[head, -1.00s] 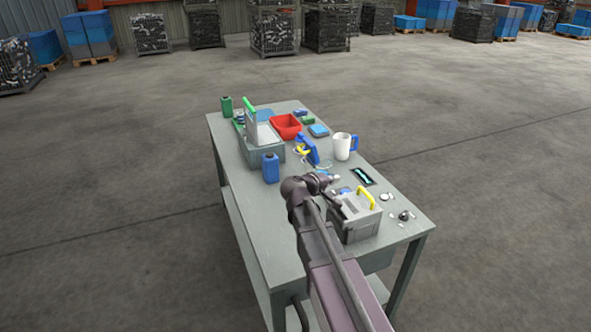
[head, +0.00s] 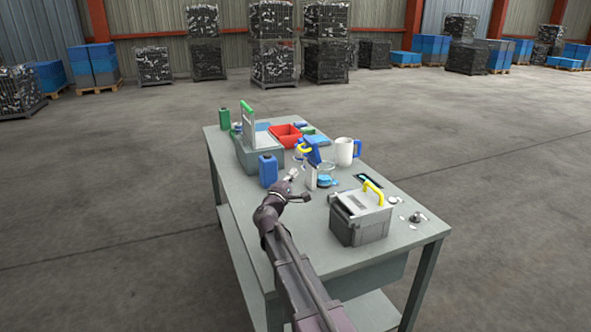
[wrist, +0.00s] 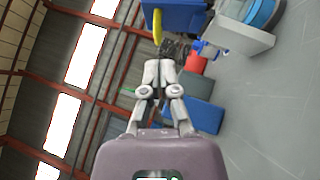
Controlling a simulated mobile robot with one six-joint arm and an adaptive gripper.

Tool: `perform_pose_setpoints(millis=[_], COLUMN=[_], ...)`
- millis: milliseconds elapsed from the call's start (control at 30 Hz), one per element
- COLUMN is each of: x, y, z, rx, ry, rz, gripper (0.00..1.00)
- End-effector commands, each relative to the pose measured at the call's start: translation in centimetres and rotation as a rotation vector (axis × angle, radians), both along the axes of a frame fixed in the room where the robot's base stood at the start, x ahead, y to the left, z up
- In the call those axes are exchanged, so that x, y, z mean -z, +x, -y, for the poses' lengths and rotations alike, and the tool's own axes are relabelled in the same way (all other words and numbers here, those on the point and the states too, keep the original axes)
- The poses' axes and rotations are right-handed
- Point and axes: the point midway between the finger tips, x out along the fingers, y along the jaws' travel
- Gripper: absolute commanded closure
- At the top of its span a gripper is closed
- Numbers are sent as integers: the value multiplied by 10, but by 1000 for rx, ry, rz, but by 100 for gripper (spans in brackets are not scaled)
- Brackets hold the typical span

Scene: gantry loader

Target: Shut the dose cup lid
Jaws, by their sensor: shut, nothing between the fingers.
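What looks like the dose cup is a small round blue cup (head: 326,181) near the middle of the table. A pale flat plate (head: 311,177) stands upright at its left side and looks like its raised lid. In the wrist view the plate (wrist: 238,36) is at the upper right with the blue round part (wrist: 264,12) beside it. My gripper (head: 293,174) is just left of the plate, apart from it. In the wrist view my gripper (wrist: 160,68) is shut and empty. The hinge of the lid is too small to make out.
A blue jug (head: 268,171) stands close left of my gripper. A blue and yellow spray bottle (head: 312,154) and a white mug (head: 344,152) stand behind the cup. A grey box with a yellow handle (head: 361,218) is in front. A red bin (head: 284,137) is farther back.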

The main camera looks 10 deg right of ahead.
Motion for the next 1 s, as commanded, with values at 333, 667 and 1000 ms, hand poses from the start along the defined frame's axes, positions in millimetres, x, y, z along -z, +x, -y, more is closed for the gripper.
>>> perform_pose_setpoints(millis=[333, 667, 1000], x=[13, 12, 4], y=[12, 12, 29], z=[-23, -23, -15], rx=[-46, -46, -46], ry=[-102, -101, -101], rz=[9, 9, 9], gripper=[100, 100, 100])
